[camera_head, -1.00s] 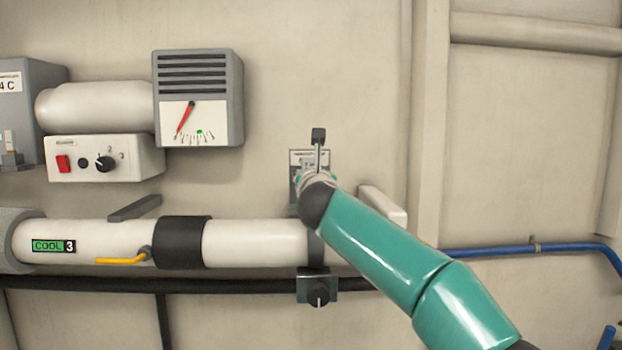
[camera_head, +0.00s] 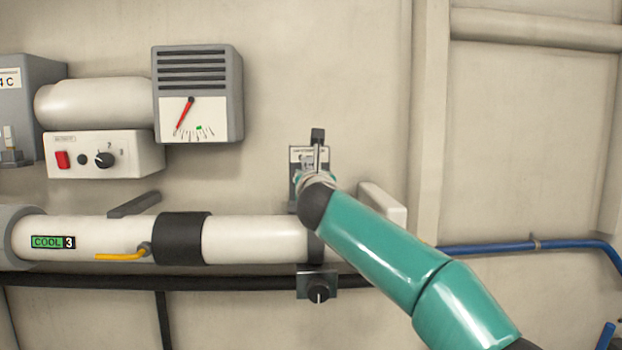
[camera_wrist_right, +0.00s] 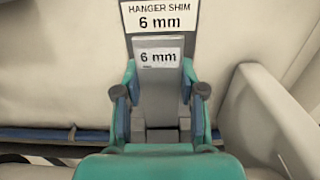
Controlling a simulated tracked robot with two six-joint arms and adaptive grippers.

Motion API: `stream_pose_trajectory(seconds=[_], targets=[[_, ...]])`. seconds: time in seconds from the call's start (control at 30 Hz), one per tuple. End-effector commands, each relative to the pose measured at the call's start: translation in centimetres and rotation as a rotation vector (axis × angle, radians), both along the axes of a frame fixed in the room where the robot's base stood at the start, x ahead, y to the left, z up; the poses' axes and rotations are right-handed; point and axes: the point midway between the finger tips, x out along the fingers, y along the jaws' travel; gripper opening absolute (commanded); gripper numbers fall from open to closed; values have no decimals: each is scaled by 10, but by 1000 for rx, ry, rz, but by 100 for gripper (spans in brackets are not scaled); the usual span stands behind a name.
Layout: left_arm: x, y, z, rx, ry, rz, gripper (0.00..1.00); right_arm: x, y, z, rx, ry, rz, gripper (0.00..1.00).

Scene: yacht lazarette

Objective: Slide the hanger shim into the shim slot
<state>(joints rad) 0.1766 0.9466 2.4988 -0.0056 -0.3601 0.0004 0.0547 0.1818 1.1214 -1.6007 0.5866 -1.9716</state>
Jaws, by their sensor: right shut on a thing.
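The hanger shim (camera_wrist_right: 160,58), a grey piece with a "6 mm" label, stands between the fingers of my right gripper (camera_wrist_right: 160,92) in the right wrist view. The gripper is shut on it. Straight behind it is a grey plate with a "HANGER SHIM 6 mm" sign (camera_wrist_right: 159,16); this plate also shows on the wall in the head view (camera_head: 296,172). The shim overlaps the plate's lower part, and I cannot tell whether they touch. The slot opening is not clearly visible. In the head view my right gripper (camera_head: 317,172) covers the shim's place. My left gripper is not in view.
A white pipe (camera_head: 255,240) with a black sleeve runs below left of the plate. A dark knob (camera_head: 318,292) sits beneath. A pale block (camera_head: 382,205) juts out close right of my gripper. A gauge box (camera_head: 198,95) hangs upper left. The wall above the plate is clear.

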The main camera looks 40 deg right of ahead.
Motion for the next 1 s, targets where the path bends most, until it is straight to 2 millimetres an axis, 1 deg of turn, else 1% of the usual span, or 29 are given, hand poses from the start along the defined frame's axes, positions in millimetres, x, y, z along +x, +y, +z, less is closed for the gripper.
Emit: stream_pose_trajectory(seconds=[0.43,0.47,0.6,0.63,1.0], targets=[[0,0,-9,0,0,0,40,0,0,-10,-1,-1,0,4],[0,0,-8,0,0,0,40,0,0,-9,-1,-1,0,43],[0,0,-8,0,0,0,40,0,0,-9,1,1,0,66],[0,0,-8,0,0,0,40,0,0,-9,1,1,0,69],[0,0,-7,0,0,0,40,-2,2,-10,1,2,1,69]])
